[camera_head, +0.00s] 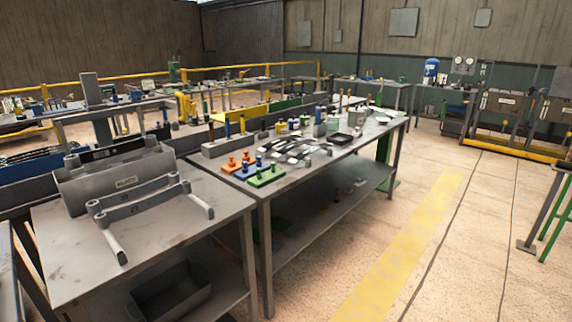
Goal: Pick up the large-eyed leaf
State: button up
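Several grey curved bars that look like spring leaves (290,148) lie close together on the middle table (230,180). They are too small here to compare their eyes, so I cannot tell which one is the large-eyed leaf. On the near left table (75,255), a grey bracket-like frame (150,200) with rounded ends stands in front of a labelled grey bin (115,180). Its label is too small to read surely. My gripper is not in this view.
Orange, blue and green peg blocks (265,177) sit at the middle table's near end. Open floor with a yellow strip (410,245) runs along its right side. A green-legged table (560,195) stands at the right edge. More benches and yellow rails fill the back.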

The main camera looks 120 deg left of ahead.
aim_at(74, 161)
jog(key=u, duration=4.95)
